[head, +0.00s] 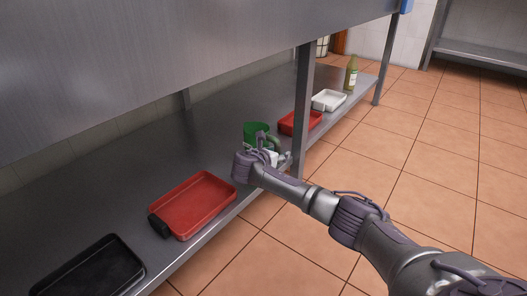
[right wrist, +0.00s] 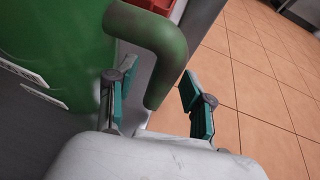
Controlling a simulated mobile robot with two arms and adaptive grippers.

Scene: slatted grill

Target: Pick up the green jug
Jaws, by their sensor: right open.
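The green jug (head: 256,129) stands on the lower metal shelf in the head view, partly hidden behind my right gripper (head: 274,150). In the right wrist view the jug's green body (right wrist: 55,45) fills the upper left, and its curved handle (right wrist: 160,45) reaches down between the fingers. My right gripper (right wrist: 158,85) is open, with one finger on each side of the handle's lower end. The left finger lies between the handle and the jug body. I cannot tell whether either finger touches the handle. My left gripper is out of view.
A red tray (head: 205,207) and a black tray (head: 100,270) lie nearer on the shelf (head: 120,205). Beyond a metal post (head: 303,105) are another red tray (head: 301,123), a white tray (head: 328,101) and a bottle (head: 351,76). The upper shelf overhangs; tiled floor is clear at right.

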